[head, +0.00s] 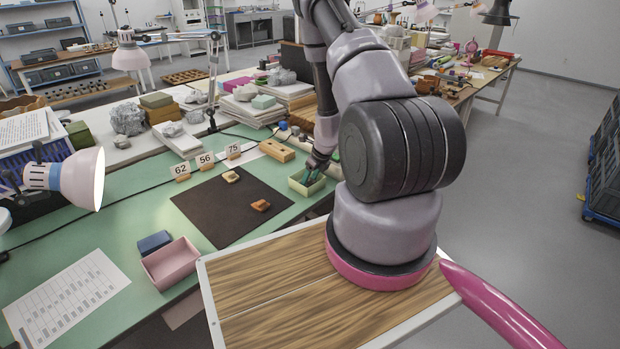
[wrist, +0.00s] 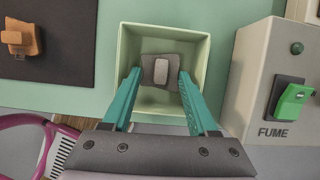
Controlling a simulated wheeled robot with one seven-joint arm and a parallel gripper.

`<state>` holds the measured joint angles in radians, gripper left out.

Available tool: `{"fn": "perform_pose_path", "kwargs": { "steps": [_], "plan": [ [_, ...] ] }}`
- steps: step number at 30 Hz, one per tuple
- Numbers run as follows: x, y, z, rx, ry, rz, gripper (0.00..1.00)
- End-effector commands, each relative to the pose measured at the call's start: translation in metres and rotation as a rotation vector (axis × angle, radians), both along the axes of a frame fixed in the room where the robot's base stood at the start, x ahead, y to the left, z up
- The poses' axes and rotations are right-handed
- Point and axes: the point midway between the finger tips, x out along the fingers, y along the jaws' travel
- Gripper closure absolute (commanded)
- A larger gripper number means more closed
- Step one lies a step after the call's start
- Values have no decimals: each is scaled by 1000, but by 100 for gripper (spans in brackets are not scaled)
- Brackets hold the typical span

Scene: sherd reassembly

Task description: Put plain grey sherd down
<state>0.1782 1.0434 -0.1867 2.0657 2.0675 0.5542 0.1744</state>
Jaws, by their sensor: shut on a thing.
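The grey sherd (wrist: 148,71) is between the teal fingers of my gripper (wrist: 160,80) in the wrist view. It is dark grey with a lighter patch on its upper face. My gripper is shut on it. Sherd and fingertips are over or inside a pale green open box (wrist: 207,50); the exact height above its floor cannot be told. In the head view my gripper (head: 313,173) reaches down into the same green box (head: 305,189), and the sherd cannot be made out there.
Left of the box a dark mat (head: 215,215) holds a pale sherd (head: 231,177) and an orange-brown sherd (head: 260,206). A wooden block (head: 277,150) stands behind. A pink box (head: 171,264) is nearer left. A grey FUME switch box (wrist: 256,110) stands close right of the green box.

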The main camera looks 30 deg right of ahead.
Motion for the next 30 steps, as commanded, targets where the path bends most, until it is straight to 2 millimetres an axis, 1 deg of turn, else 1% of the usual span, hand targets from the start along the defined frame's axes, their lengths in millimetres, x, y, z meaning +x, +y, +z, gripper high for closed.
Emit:
{"fn": "perform_pose_path", "kwargs": {
  "steps": [6,7,8,17,20,23,30],
  "plan": [
    [0,0,-7,0,0,0,95],
    [0,0,-7,0,0,0,37],
    [0,0,-7,0,0,-1,29],
    [0,0,-6,0,0,0,29],
    [1,0,-1,0,-2,-1,29],
    [-1,-2,12,-1,-4,-2,29],
    [-21,-9,61,-1,-4,-1,29]
  ]
}}
